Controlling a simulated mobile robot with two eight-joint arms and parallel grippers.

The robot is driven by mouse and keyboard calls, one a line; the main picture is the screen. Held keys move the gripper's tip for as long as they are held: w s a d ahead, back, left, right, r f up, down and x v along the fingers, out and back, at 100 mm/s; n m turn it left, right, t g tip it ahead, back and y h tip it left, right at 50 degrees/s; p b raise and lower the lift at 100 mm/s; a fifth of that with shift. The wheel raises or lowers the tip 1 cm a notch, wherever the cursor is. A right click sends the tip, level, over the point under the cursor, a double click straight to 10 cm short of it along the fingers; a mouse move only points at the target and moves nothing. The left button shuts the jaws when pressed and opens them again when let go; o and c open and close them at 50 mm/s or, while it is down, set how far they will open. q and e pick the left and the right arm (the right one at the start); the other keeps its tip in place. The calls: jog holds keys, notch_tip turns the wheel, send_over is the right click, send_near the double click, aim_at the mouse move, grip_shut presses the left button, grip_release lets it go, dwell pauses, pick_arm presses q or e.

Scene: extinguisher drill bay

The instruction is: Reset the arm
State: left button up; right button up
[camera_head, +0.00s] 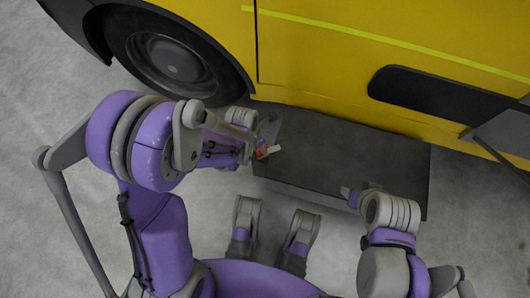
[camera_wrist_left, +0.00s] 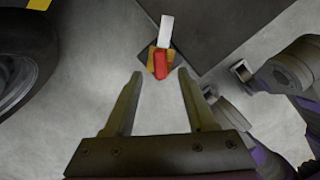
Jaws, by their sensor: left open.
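My left gripper (camera_wrist_left: 159,77) is open, its two fingers spread apart in the left wrist view with nothing held between them. In the head view the left gripper (camera_head: 262,132) is near the left end of a dark platform. A small red, orange and white object (camera_wrist_left: 160,66) shows just beyond the fingertips; its white part points away from the gripper. In the head view the same object (camera_head: 263,151) is partly hidden beside the left gripper. My right gripper (camera_head: 350,195) is over the platform's near right edge, too small to tell its state.
The dark flat platform (camera_head: 340,160) lies beside a yellow vehicle (camera_head: 330,60) with a black wheel (camera_head: 172,58). A dark grey panel (camera_head: 505,130) stands out at the right. Bare concrete floor (camera_head: 40,90) is open at the left.

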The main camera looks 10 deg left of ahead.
pick_arm(q)
jog(key=p+v, duration=0.1)
jog(key=v, duration=0.4)
jog(key=shift+r+p, duration=0.3)
pick_arm(e)
jog(key=shift+w+v, duration=0.2)
jog(key=shift+v, duration=0.8)
pick_arm(q)
jog(key=s+a+r+m+t+y, duration=0.1)
jog(key=s+a+r+m, duration=0.2)
jog(key=s+r+m, duration=0.75)
jog(key=s+a+r+m+t+y, duration=0.1)
jog(key=s+a+r+m+t, duration=0.15)
jog(key=m, duration=1.55)
notch_tip(320, 180, up, 26)
jog(key=p, duration=2.2)
jog(key=shift+w+d+r, duration=0.2)
jog(key=shift+w, duration=0.25)
pick_arm(e)
notch_tip(320, 180, up, 26)
jog(key=w+t, duration=0.1)
